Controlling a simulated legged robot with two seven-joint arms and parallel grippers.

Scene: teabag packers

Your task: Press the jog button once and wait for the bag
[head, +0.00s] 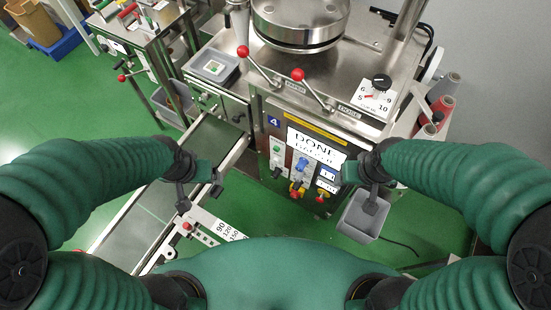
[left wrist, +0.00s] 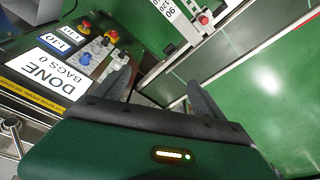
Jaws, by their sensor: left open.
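The packer's control panel (head: 300,170) is on the machine's front face. Its display (head: 316,147) reads DONE, with smaller text below; in the left wrist view the display (left wrist: 50,75) reads DONE, BAGS 0. Small buttons, a blue knob (head: 302,164) and red controls on yellow sit below it. The button labels are too small to read, so I cannot tell which is the jog button. No bag is visible. My left gripper (head: 200,192) is open and empty, left of the panel and apart from it. My right gripper (head: 372,195) is right of the panel by a grey bin (head: 360,222); its fingers are unclear.
A conveyor (head: 140,225) runs down-left from the machine, beneath my left arm, with a numbered scale (head: 222,230) beside it. Two red-knobbed levers (head: 270,70) stick out above the panel. A grey tray (head: 213,66) is at the upper left. Green floor is open below the panel.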

